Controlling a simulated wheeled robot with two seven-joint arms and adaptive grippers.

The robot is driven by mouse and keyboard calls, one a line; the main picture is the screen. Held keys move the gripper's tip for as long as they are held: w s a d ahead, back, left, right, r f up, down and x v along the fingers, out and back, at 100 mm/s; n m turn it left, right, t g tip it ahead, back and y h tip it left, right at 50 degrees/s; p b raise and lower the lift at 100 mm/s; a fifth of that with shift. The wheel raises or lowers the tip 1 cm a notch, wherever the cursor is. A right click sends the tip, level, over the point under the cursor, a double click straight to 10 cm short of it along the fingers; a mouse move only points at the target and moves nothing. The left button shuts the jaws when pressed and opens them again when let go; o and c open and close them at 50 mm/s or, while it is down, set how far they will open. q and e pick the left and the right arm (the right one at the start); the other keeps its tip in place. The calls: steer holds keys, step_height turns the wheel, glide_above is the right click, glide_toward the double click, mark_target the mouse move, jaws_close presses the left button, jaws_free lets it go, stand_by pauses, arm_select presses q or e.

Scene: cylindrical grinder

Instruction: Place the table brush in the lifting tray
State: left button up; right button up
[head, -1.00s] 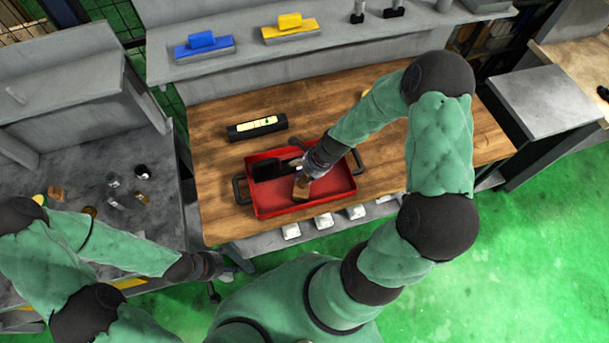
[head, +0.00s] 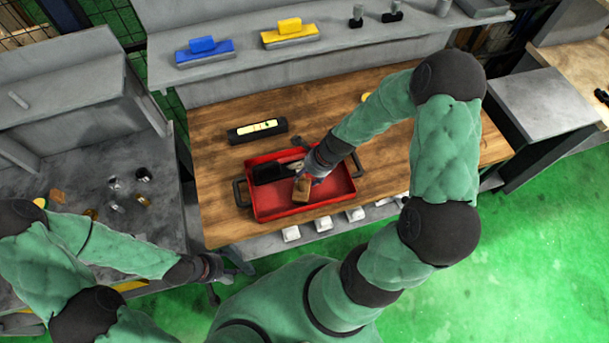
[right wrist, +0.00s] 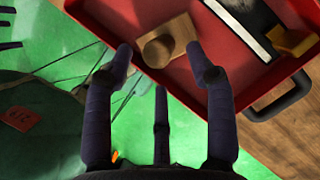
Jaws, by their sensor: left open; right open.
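The red lifting tray (head: 342,190) lies on the wooden table. A light-brown wooden piece with a round knob, seemingly the table brush (head: 302,191), lies inside near the tray's front wall; I see no bristles. It also shows in the right wrist view (right wrist: 165,42), just beyond the fingertips. My right gripper (head: 312,174) is over the tray; in its wrist view the fingers (right wrist: 160,52) are spread, with no visible grip on the wood. My left gripper (head: 232,276) is open, off the table's front left corner, and empty.
A dark object (head: 270,171) fills the tray's left back part. A black level (head: 257,131) lies behind the tray. Blue (head: 204,50) and yellow (head: 290,34) blocks stand on the back shelf. The wooden table (head: 450,150) is clear on the right.

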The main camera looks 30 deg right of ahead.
steer(key=p+v, duration=0.2)
steer(key=v, duration=0.7)
steer(key=s+a+f+n+g, duration=0.1)
steer(key=s+a+f+n, duration=0.2)
steer(key=a+f+n, duration=0.6)
steer(key=s+a+f+n+g, duration=0.1)
steer(key=s+a+f+n, duration=0.3)
steer(key=a+f+n, duration=0.4)
steer(key=a+n, duration=0.1)
steer(key=n, duration=0.4)
steer(key=shift+s+a+f+n+y, duration=0.2)
steer(key=shift+s+f+n+y, duration=0.1)
steer(key=shift+s+f+n, duration=0.1)
